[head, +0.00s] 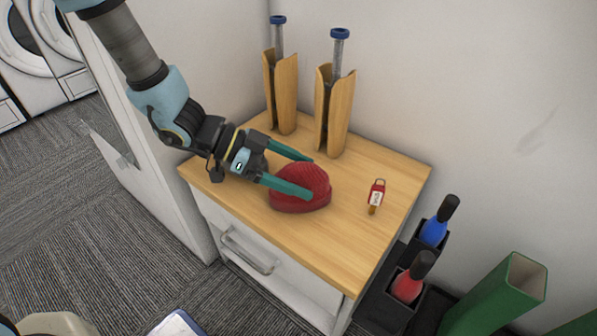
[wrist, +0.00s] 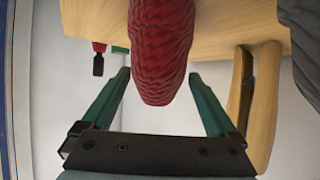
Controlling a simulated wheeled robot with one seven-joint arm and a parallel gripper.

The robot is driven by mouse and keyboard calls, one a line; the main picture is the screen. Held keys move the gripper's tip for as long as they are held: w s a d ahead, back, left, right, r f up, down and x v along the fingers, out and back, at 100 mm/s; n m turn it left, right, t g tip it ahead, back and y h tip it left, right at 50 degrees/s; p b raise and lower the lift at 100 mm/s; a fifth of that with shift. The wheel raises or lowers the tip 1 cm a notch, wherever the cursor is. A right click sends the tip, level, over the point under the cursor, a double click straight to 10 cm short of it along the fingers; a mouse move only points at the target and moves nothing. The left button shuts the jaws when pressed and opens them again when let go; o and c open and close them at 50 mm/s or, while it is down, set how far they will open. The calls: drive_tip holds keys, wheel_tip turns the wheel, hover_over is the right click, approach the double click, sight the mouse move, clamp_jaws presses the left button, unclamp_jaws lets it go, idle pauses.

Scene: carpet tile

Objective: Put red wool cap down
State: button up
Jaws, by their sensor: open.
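The red wool cap (head: 300,187) rests on the wooden top of a small cabinet (head: 330,245), near its middle. It is ribbed and dome-shaped. My gripper (head: 311,178) is open, with one green finger in front of the cap and the other behind it at its left side. In the wrist view the cap (wrist: 160,50) shows between and beyond the two spread fingers of my gripper (wrist: 160,78), with a gap on each side.
Two wooden holders (head: 281,92) (head: 334,110) with blue-capped tubes stand at the back. A small red tag (head: 376,196) lies right of the cap. Black bins with blue (head: 437,222) and red (head: 411,279) bottles stand below at right. The front of the top is clear.

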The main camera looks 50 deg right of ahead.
drive_tip(key=shift+w+a+r, duration=0.1)
drive_tip(key=shift+w+r, duration=0.05)
drive_tip(key=shift+r, duration=0.1)
drive_tip(key=p+v, duration=0.3)
drive_tip(key=v, duration=0.8)
drive_tip(key=shift+w+a, duration=0.2)
drive_tip(key=shift+s, duration=0.15)
